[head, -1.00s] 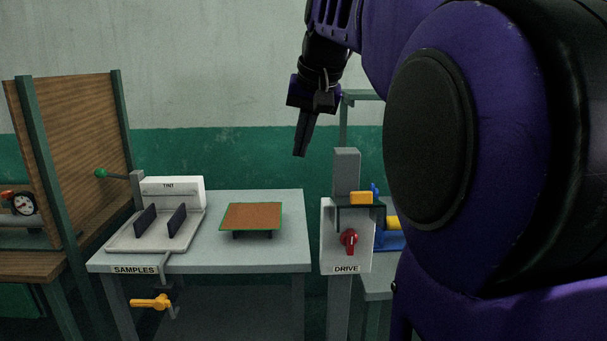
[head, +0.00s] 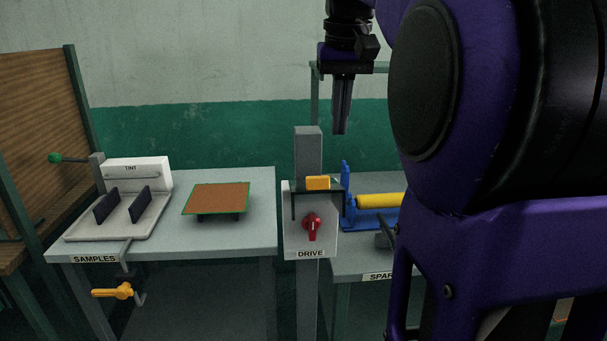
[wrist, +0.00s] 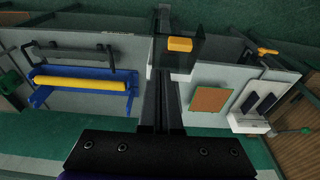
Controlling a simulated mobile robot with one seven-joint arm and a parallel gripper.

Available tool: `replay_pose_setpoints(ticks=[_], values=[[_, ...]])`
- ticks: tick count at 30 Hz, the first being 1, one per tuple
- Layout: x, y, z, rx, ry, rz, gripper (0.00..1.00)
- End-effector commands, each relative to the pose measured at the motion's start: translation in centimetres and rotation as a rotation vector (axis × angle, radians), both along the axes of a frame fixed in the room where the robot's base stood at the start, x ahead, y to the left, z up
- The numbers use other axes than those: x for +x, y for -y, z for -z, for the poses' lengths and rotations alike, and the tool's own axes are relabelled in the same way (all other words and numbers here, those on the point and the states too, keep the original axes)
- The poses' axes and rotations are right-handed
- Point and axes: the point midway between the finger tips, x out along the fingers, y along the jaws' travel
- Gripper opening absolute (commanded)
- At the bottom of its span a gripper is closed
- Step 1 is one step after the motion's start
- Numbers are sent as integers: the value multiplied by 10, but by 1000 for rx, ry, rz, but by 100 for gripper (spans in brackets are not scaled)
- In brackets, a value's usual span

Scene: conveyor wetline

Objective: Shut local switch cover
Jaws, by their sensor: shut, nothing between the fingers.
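The DRIVE switch box (head: 292,235) is a pale panel on a grey post, with a red rotary switch (head: 313,226) exposed on its front. Its dark-framed cover (head: 294,207) with a yellow tab (head: 318,183) is raised, sticking out above the switch. In the wrist view the dark cover (wrist: 187,58) and yellow tab (wrist: 180,44) show beyond the fingertips; the red switch is not visible there. My gripper (head: 340,131) is shut and empty, pointing down, above and slightly right of the box, apart from the cover. Its fingers also show in the wrist view (wrist: 163,80).
Left of the box, the SAMPLES table (head: 160,243) carries a white TINT tray (head: 150,227) and a brown green-edged board (head: 216,198). Right of it, a bench holds a blue stand with a yellow roller (head: 378,200). The grey post (head: 308,150) rises behind the cover.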

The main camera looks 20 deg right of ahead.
Motion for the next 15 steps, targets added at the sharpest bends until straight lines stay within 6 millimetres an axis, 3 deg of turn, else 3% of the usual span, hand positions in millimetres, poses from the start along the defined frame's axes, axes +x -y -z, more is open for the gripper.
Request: replay_pose_setpoints(ticks=[1,6,15], values=[[1,0,16,1,-4,0,0],[8,3,51,1,-2,2,0],[3,1,94,0,0,0,0]])
